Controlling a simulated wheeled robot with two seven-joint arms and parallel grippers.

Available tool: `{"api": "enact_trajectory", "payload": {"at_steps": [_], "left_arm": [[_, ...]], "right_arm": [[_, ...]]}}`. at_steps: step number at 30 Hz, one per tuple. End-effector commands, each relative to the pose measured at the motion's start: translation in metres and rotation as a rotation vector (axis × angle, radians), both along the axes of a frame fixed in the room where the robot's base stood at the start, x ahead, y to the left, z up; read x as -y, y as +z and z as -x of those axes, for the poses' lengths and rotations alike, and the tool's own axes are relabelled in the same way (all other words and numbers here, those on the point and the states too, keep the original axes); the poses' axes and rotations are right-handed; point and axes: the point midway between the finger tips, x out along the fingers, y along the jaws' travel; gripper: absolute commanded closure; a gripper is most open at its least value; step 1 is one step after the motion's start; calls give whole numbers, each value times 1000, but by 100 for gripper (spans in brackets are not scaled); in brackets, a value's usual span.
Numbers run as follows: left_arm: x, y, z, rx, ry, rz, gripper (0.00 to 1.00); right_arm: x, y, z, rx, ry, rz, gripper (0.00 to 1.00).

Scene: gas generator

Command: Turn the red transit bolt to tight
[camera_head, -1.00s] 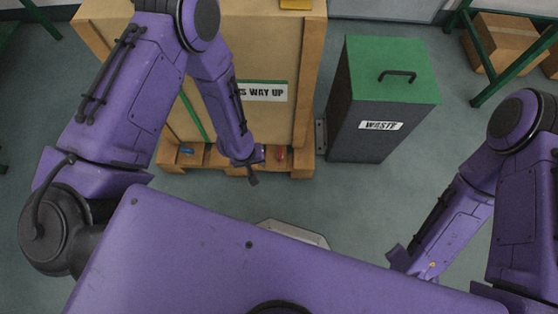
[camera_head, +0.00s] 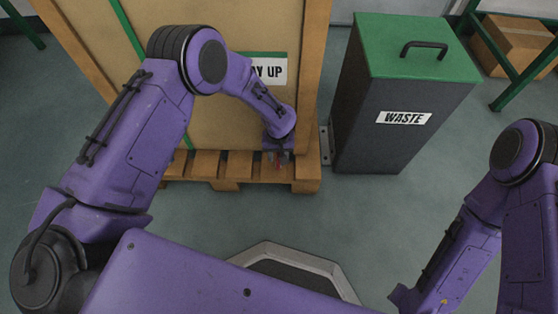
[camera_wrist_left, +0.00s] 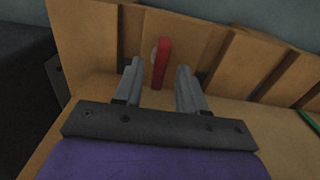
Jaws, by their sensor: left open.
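The red transit bolt (camera_wrist_left: 161,62) shows in the left wrist view as a red bar-shaped handle, upright in the picture, with a pale round part beside it, on the wooden pallet. In the head view only a bit of the red bolt (camera_head: 279,163) shows below my left gripper. My left gripper (camera_wrist_left: 158,78) is open, with one finger on each side of the red handle and a visible gap to both. In the head view my left gripper (camera_head: 278,158) is low at the pallet front. My right arm is at the right edge; its fingertips are not clearly shown.
A large wooden crate (camera_head: 215,100) stands on the pallet (camera_head: 305,178). A dark waste bin (camera_head: 365,125) with a green lid stands just to the right. Open floor (camera_head: 200,215) lies in front of the pallet.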

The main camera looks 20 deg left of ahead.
Motion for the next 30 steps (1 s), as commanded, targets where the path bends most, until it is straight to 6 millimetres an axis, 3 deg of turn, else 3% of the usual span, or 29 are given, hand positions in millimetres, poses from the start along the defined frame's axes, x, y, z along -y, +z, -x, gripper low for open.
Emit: {"api": "enact_trajectory", "payload": {"at_steps": [3, 11, 15, 30], "left_arm": [[0, -10, 0, 1, 0, 1, 60], [0, -11, 0, 0, 0, 1, 60], [0, -11, 0, 0, 0, 1, 100], [1, -8, 0, 2, -86, 3, 100]], "right_arm": [[-1, -6, 5, -45, 32, -16, 57], [-1, -5, 6, -56, 42, -20, 57], [-1, -5, 6, -56, 42, -20, 57], [0, 3, 0, 4, -2, 1, 57]]}}
